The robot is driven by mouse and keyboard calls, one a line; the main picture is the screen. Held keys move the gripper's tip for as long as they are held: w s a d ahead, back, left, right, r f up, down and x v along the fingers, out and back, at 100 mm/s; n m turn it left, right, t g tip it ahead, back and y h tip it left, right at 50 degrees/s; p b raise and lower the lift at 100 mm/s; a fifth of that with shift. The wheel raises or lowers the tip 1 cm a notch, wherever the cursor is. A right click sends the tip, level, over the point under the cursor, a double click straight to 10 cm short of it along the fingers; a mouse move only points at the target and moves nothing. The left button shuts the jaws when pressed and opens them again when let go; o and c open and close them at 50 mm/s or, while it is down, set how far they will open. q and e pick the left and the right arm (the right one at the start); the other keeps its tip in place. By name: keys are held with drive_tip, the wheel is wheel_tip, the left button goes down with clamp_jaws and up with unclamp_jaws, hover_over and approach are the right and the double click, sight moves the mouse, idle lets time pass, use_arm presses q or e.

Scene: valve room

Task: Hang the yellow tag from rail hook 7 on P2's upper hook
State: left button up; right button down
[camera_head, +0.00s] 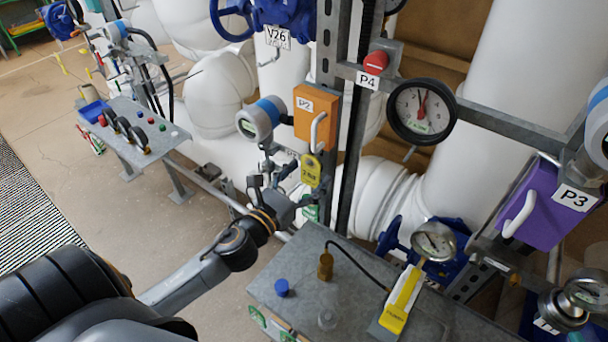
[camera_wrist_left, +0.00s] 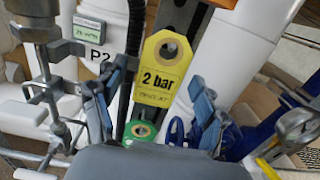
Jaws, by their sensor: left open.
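The yellow tag (camera_head: 311,170), marked "2 bar" in the left wrist view (camera_wrist_left: 160,76), hangs upright below the white handle of the orange P2 box (camera_head: 316,104). The hook that bears it cannot be made out clearly. My left gripper (camera_head: 292,188) is just below and beside the tag. In the left wrist view its two blue-grey fingers (camera_wrist_left: 146,92) are spread apart, with the tag between and beyond them. I see no finger closed on it. A green tag (camera_wrist_left: 141,131) shows lower down behind the fingers. My right gripper is not in view.
A round grey gauge (camera_head: 260,119) stands left of the P2 box. A grey table (camera_head: 350,262) in front bears a blue cap (camera_head: 282,287), a brass fitting (camera_head: 325,265) and a yellow device (camera_head: 402,300). A steel post (camera_head: 349,175) stands close right of the tag.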

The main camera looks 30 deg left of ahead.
use_arm(q)
drive_tip(key=s+a, duration=0.1)
drive_tip(key=s, duration=1.1)
drive_tip(key=shift+f, duration=0.2)
